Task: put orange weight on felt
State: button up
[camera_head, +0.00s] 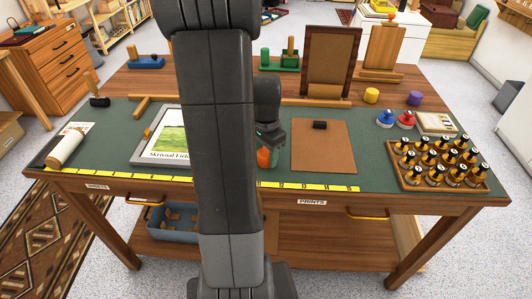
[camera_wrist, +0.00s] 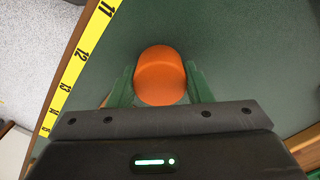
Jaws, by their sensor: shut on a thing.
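The orange weight (camera_head: 263,158) is a rounded orange piece near the table's front middle. In the wrist view the orange weight (camera_wrist: 160,74) sits between the two green fingers of my gripper (camera_wrist: 161,86), which is shut on it. In the head view my gripper (camera_head: 269,153) points down, partly hidden by my arm. I cannot tell whether the weight touches the green table covering (camera_head: 375,172). A flat brown sheet (camera_head: 323,158) lies just right of my gripper, with a small black block (camera_head: 320,125) near its back edge. I cannot tell which surface is the felt.
A yellow measuring tape (camera_head: 310,187) runs along the front edge. A framed print (camera_head: 167,140) lies left of my arm. Right are blue (camera_head: 386,118) and red (camera_head: 406,119) knobbed pieces and a tray of bottles (camera_head: 438,187). An upright brown frame (camera_head: 330,62) stands behind the sheet.

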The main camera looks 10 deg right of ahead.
aim_at(266, 152)
jog(key=shift+f, duration=0.15)
jog(key=o, duration=1.4)
jog(key=shift+o, duration=0.2)
notch_tip(266, 152, up, 12)
jog(key=shift+r+p, duration=0.2)
jog(key=shift+p, duration=0.2)
